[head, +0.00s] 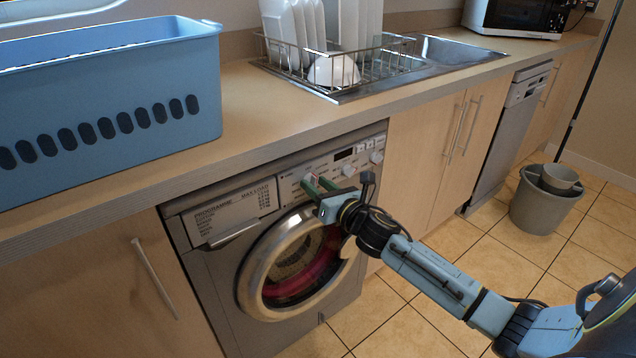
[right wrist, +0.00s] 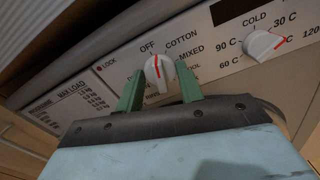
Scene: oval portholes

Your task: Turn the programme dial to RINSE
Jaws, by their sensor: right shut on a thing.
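The programme dial (right wrist: 158,67) is a white knob with a red line on the washing machine's front panel (head: 285,185). In the right wrist view its red line points up, close to OFF. My left gripper is out of view.
A temperature dial (right wrist: 264,45) sits right of the programme dial, with buttons (head: 367,143) above. The round door (head: 300,265) is below. A blue basket (head: 110,85) and a dish rack (head: 335,65) stand on the worktop. A grey bin (head: 545,205) stands on the floor.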

